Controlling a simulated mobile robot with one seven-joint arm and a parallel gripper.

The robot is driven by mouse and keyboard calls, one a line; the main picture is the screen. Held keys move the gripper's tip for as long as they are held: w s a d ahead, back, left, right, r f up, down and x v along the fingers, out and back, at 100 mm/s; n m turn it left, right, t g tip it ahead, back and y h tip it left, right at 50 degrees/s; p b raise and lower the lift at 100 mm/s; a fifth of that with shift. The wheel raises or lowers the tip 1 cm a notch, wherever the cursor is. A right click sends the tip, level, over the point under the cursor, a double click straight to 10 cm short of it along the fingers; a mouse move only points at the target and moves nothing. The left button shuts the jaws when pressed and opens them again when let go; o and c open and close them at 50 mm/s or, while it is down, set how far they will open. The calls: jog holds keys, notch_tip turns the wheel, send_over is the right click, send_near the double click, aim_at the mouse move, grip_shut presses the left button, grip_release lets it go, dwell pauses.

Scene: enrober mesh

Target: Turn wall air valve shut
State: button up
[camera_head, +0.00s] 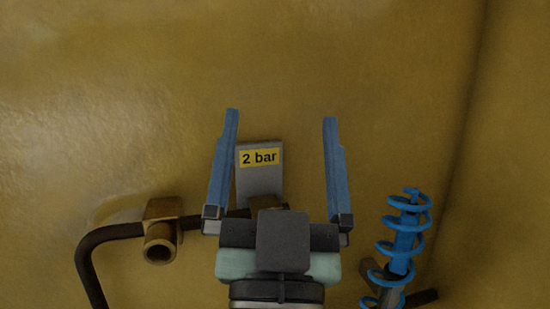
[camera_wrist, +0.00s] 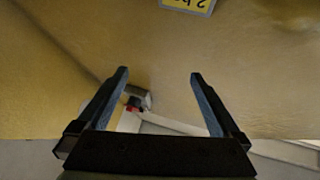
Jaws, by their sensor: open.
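My gripper (camera_head: 281,114) is open, its two blue fingers pointing up the picture in the head view. It also shows in the wrist view (camera_wrist: 159,73), with nothing held between the fingers. A grey plate (camera_head: 262,189) with a yellow "2 bar" label stands on the wall beside the left finger, within the gap as seen from the head. Brass shows at its foot, mostly hidden by my gripper. The label shows upside down in the wrist view (camera_wrist: 190,3), beyond the fingertips. I cannot make out a valve handle for certain.
A dark pipe (camera_head: 85,262) with a brass fitting (camera_head: 160,243) runs along the wall at left. A blue coiled hose (camera_head: 410,222) stands at right. The yellow-brown wall (camera_head: 280,60) above is bare. A small grey and red object (camera_wrist: 138,101) shows between the fingers in the wrist view.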

jog(key=w+f+g+p, duration=0.1)
jog(key=w+f+p, duration=0.1)
jog(key=p, duration=0.5)
jog(key=shift+w+a+g+y+p, duration=0.1)
jog(key=shift+w+g+y+p, duration=0.1)
jog(key=shift+g+y+p, duration=0.15)
jog(key=f+p, duration=0.1)
jog(key=p, duration=0.2)
jog(key=s+f+n+g+y+p, duration=0.1)
jog(key=f+p, duration=0.1)
jog(key=p, duration=0.1)
jog(key=s+f+g+y+p, duration=0.1)
jog(key=p, duration=0.3)
jog(key=shift+s+f+n, duration=0.1)
jog(key=shift+f+n, duration=0.2)
jog(key=shift+f, duration=0.1)
jog(key=s+d+f+n+g+y+p, duration=0.2)
jog(key=s+p, duration=0.4)
jog(key=p, duration=0.1)
jog(key=s+d+f+n+g+y+p, duration=0.1)
jog(key=s+f+g+p, duration=0.1)
jog(key=s+p, duration=0.45)
jog(key=shift+f+p+x, duration=0.2)
jog(key=shift+p+x, duration=1.4)
jog(key=shift+x, duration=5.05)
jog(key=c, duration=1.3)
jog(key=shift+n, duration=0.3)
